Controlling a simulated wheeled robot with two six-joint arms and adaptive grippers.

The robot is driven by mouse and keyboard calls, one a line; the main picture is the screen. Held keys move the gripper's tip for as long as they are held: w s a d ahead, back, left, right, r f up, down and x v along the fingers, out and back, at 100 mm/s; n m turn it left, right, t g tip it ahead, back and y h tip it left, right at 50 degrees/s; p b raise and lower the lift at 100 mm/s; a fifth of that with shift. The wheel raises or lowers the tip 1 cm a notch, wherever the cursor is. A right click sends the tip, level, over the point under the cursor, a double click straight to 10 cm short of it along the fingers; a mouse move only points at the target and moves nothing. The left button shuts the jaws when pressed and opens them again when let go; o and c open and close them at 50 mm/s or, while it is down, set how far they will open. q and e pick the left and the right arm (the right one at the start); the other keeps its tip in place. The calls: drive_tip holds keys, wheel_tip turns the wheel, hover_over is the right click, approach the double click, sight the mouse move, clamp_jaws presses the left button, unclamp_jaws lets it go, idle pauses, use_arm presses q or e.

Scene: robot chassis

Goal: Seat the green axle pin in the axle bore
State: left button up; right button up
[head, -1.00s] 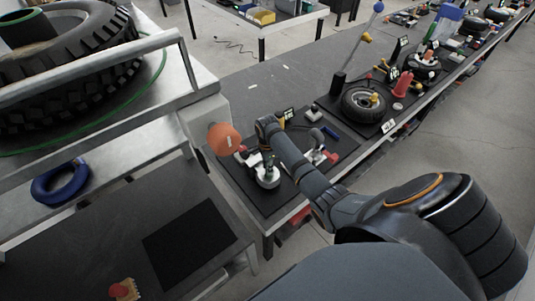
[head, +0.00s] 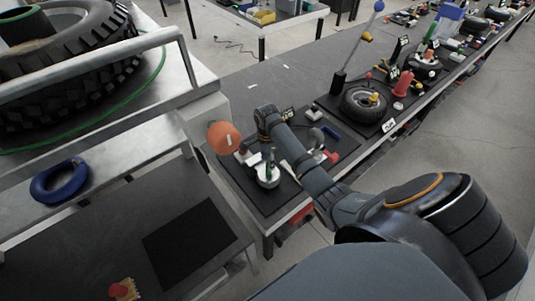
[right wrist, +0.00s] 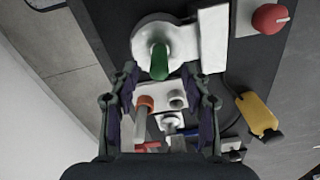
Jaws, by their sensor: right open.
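The green axle pin (right wrist: 159,62) stands on or in a round white part (right wrist: 150,30) in the right wrist view; how deep it sits I cannot tell. In the head view the pin (head: 269,158) shows small above the white round part (head: 268,180). My right gripper (right wrist: 160,82) is open, with its two fingers spread to either side just below the pin in the picture, and nothing is held. A white block with a short hollow stub (right wrist: 177,98) lies between the fingers; whether it is the axle bore I cannot tell. My left gripper is out of view.
An orange-red ball-like thing (head: 224,138) stands beside the dark mat. In the wrist view a red knob (right wrist: 270,19) and a yellow thing (right wrist: 258,112) lie to the right. A tyre (head: 364,104) lies farther along the bench.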

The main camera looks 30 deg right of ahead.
wheel_tip(320, 180, up, 7)
drive_tip(key=shift+r, duration=0.2)
idle(0.6)
